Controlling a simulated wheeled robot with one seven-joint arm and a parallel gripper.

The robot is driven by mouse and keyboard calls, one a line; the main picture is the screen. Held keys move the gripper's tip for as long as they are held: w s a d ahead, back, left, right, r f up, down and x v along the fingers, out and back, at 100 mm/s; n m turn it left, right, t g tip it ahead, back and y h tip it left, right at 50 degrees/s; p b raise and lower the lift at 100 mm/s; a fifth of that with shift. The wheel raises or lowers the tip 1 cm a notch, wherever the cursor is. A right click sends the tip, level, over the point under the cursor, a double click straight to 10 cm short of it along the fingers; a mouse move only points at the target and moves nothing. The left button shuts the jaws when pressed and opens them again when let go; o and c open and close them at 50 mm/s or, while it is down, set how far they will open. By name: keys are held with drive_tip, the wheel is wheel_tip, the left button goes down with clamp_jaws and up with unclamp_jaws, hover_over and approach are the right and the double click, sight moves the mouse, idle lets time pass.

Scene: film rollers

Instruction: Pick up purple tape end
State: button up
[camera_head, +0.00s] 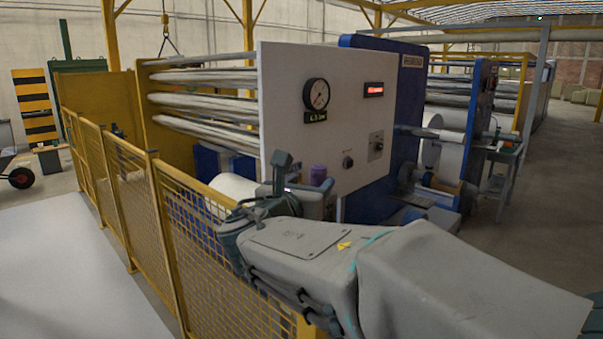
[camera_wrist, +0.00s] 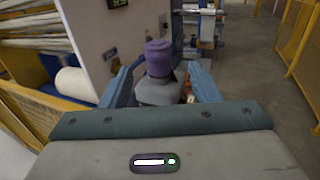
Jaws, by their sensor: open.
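The purple tape end (camera_head: 318,175) is a small purple roll or cap, seen just in front of the white machine panel. In the wrist view the purple tape end (camera_wrist: 158,58) stands upright on a grey tapered piece (camera_wrist: 160,91). My gripper (camera_wrist: 161,70) is open. One blue-grey finger is to the left of the purple piece and one to the right, with visible gaps on both sides. In the head view my gripper (camera_head: 298,172) is beside the purple piece. Its far finger is mostly hidden there, and I cannot tell the exact depth between them.
A yellow mesh fence (camera_head: 120,180) runs along the left, beneath my arm. The white panel (camera_head: 350,120) with a gauge (camera_head: 316,94) stands close behind the gripper. A white film roll (camera_wrist: 75,84) is left in the wrist view. Open floor (camera_wrist: 240,75) lies to the right.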

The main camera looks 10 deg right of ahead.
sight(316, 173)
drive_tip(key=shift+x, duration=0.8)
drive_tip(key=x, duration=0.1)
drive_tip(key=p+x, duration=0.2)
drive_tip(key=x, duration=0.1)
drive_tip(key=shift+w+r, duration=0.1)
drive_tip(key=shift+r, duration=0.2)
drive_tip(key=shift+w+d, duration=0.3)
drive_tip(key=shift+w, duration=0.15)
clamp_jaws()
drive_tip(key=shift+r, duration=0.35)
drive_tip(key=r, duration=0.3)
drive_tip(key=shift+s+d+r, duration=0.2)
drive_tip(key=shift+d+r, duration=0.1)
drive_tip(key=shift+r, duration=0.05)
drive_tip(key=s+d+r+b, duration=0.1)
drive_tip(key=s+d+r, duration=0.4)
drive_tip(key=d, duration=0.4)
drive_tip(key=shift+s+d+r, duration=0.2)
drive_tip(key=shift+s+r, duration=0.1)
drive_tip(key=shift+r, duration=0.45)
